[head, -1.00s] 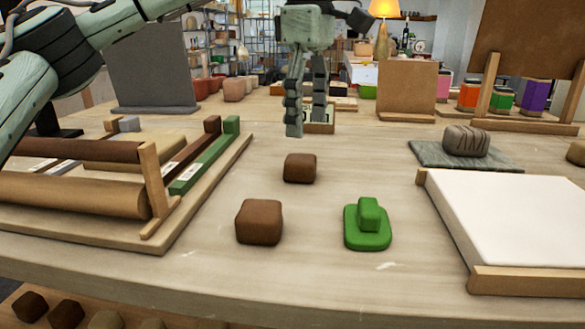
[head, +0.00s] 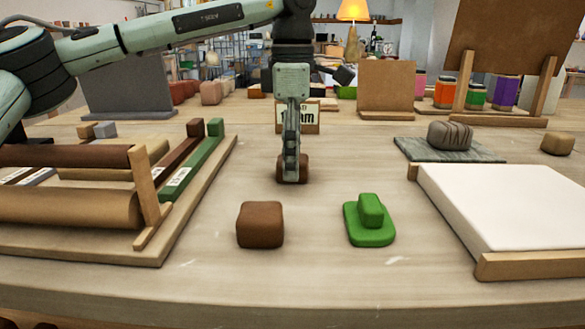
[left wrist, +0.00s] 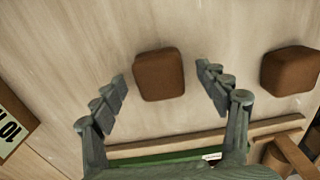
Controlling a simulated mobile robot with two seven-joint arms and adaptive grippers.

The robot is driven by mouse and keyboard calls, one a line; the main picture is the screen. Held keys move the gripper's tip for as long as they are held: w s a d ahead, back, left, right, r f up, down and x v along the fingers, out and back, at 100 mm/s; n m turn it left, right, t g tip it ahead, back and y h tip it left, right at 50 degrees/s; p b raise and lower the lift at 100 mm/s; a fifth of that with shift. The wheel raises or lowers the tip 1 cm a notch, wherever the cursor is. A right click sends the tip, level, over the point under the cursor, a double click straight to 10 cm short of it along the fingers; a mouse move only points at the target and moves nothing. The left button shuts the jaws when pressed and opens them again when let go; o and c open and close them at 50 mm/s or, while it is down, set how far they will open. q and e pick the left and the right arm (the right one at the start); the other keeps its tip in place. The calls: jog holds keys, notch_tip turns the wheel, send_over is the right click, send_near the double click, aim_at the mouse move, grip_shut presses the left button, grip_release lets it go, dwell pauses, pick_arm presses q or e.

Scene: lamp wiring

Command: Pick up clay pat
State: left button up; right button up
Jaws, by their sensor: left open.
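Two brown clay pats lie on the table. The nearer one (head: 260,224) is uncovered in the head view and shows at the right of the left wrist view (left wrist: 291,70). The farther one (head: 304,172) is partly hidden behind my left gripper (head: 290,170). In the left wrist view this farther pat (left wrist: 159,74) lies between the spread fingertips of my left gripper (left wrist: 162,79), with a gap on each side. The gripper is open and empty. How high the fingertips are above the table is hard to tell. My right gripper is out of view.
A green block-shaped piece (head: 369,222) sits right of the nearer pat. A wooden rack with rollers (head: 90,246) stands left, a white slab (head: 500,205) right. A small number sign (head: 311,116) stands behind the gripper. Bare table surrounds the pats.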

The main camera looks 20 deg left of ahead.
pick_arm(q)
jog(key=shift+f, duration=0.35)
jog(key=shift+c, duration=0.2)
jog(key=c, duration=1.4)
jog(key=shift+r, duration=0.1)
